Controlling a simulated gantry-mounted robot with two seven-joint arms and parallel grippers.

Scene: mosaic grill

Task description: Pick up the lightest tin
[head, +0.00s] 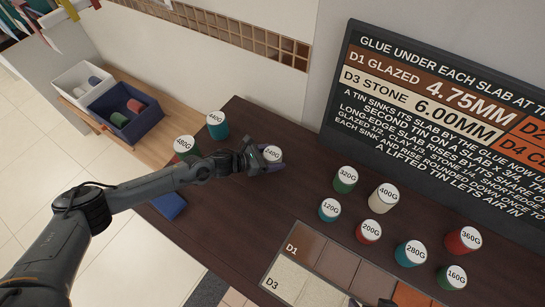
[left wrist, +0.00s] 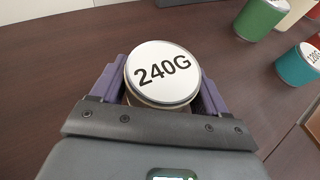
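A white-lidded tin marked 240G (head: 272,153) is at the table's left part, and its lid also shows in the left wrist view (left wrist: 163,72). My left gripper (left wrist: 163,95) has one purple finger on each side of this tin. The lid hides whether the fingers press on it. The lightest label I can read is 120G, on a teal tin (head: 329,210) right of my left gripper. The other tins are marked 160G (head: 455,278), 200G (head: 369,232), 280G (head: 411,253), 320G (head: 345,180), 360G (head: 463,240), 400G (head: 384,198), 440G (head: 216,125) and 480G (head: 186,147). My right gripper is not clearly in view.
A panel of slabs (head: 281,279) marked D1 and D3 lies at the front. A sign board (head: 330,130) stands behind the right-hand tins. White (head: 68,96) and dark blue (head: 123,133) bins hold small items at the left. Bare tabletop lies between the 240G and 120G tins.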

